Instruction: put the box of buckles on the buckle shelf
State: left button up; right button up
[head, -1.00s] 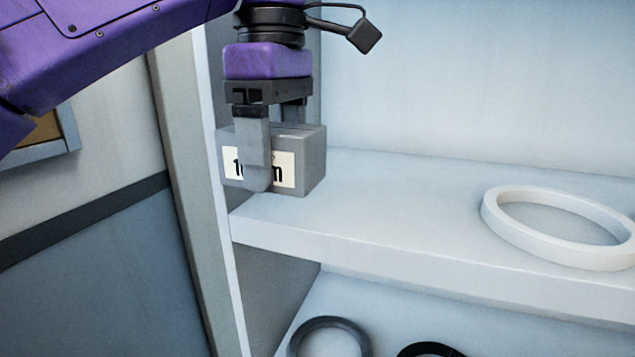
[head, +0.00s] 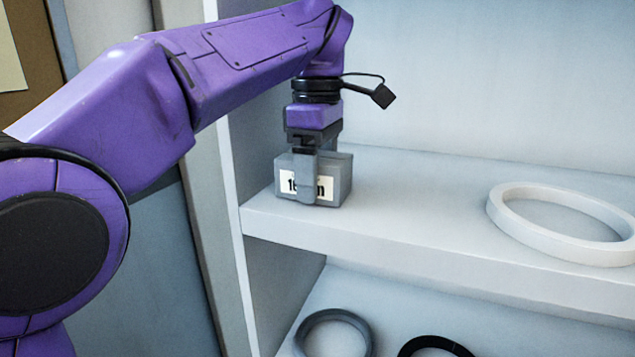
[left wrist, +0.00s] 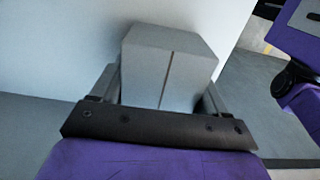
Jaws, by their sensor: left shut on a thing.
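The box of buckles (head: 338,186) is grey with a white label on its front, partly hidden by a finger. It is at the left end of the upper shelf (head: 400,232), near the front edge. My left gripper (head: 318,180) points down and is shut on the box, one finger across the label. In the left wrist view the box (left wrist: 168,70) sits between the two fingers, with a dark seam along its top. I cannot tell for sure whether its underside touches the shelf. My right gripper is not in view.
A white ring (head: 500,210) lies on the same shelf to the right, clear of the box. A grey ring (head: 306,330) and a black ring (head: 432,342) lie on the level below. A side panel (head: 228,150) stands just left of the box.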

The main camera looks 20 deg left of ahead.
pick_arm(q)
jog(key=shift+w, duration=0.25)
jog(key=shift+s+f, duration=0.1)
jog(key=shift+f, duration=0.05)
jog(key=o, duration=1.6)
jog(key=shift+s, duration=0.1)
jog(key=shift+c, duration=0.2)
notch_tip(320, 180, up, 8)
jog(key=p, duration=0.5)
jog(key=shift+f, duration=0.1)
